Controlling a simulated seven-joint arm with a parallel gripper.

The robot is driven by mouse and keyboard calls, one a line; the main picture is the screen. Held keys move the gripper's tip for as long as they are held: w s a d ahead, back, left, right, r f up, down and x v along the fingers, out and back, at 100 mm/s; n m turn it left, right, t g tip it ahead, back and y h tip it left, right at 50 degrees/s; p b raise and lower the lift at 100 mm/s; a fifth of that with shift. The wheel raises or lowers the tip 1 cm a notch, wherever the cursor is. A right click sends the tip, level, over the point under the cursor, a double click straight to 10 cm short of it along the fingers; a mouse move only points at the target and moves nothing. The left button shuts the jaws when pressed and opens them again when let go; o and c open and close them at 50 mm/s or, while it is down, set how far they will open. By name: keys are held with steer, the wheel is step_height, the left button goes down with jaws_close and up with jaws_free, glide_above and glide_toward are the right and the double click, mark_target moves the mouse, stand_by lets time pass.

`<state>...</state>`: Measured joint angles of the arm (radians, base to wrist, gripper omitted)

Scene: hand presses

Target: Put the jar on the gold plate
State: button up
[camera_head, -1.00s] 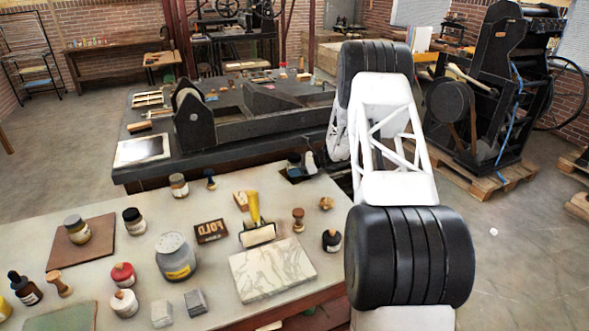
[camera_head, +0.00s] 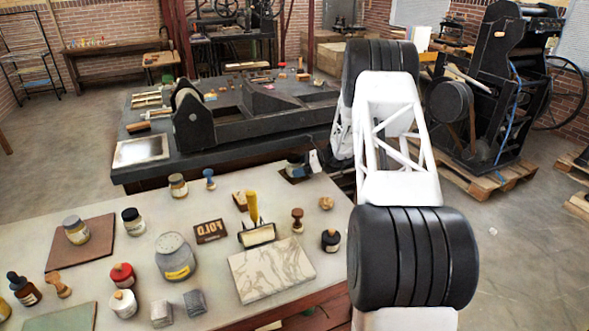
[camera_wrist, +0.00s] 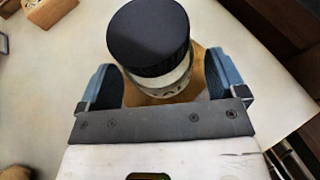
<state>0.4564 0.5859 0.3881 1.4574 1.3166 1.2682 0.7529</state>
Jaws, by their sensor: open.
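In the wrist view, a jar with a round black lid (camera_wrist: 149,36) and a pale band below it stands between my gripper's (camera_wrist: 164,84) two blue-backed fingers. The fingers are apart, one on each side of the jar. A golden-brown surface (camera_wrist: 215,62) shows below and around the jar; it looks like the gold plate, but its outline is mostly hidden. I cannot tell whether the jar's base touches it. In the head view, my gripper (camera_head: 306,164) is small and partly hidden at the far right of the pale table, over a dark-looking square plate (camera_head: 290,176).
The pale table (camera_head: 100,195) also holds several other jars, a large grey tin (camera_head: 175,258), a marble slab (camera_head: 271,270), a yellow-handled roller (camera_head: 256,222) and a brown plate (camera_head: 80,243) with a jar on it. A black press (camera_head: 250,120) stands behind.

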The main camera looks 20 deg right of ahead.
steer(key=v, duration=0.9)
steer(key=shift+s+d+r, duration=0.15)
steer(key=shift+d+r, duration=0.1)
steer(key=shift+d, duration=0.05)
steer(key=s+a+r+n+g+h, duration=0.55)
steer(key=s+a+r+n, duration=0.65)
steer(key=s+a+r, duration=1.3)
steer(key=s+a+n+h, duration=0.2)
steer(key=s+a+n, duration=0.1)
steer(key=s, duration=0.8)
steer(key=s+a+n+t+h, duration=0.1)
steer(key=s+a+n+h, duration=0.1)
steer(key=s, duration=0.9)
steer(key=s+a+n+t+h, duration=0.1)
steer(key=s+a+n+h, duration=0.2)
steer(key=s+n, duration=0.3)
steer(key=s+a, duration=0.1)
steer(key=s, duration=0.4)
steer(key=shift+a+r, duration=0.25)
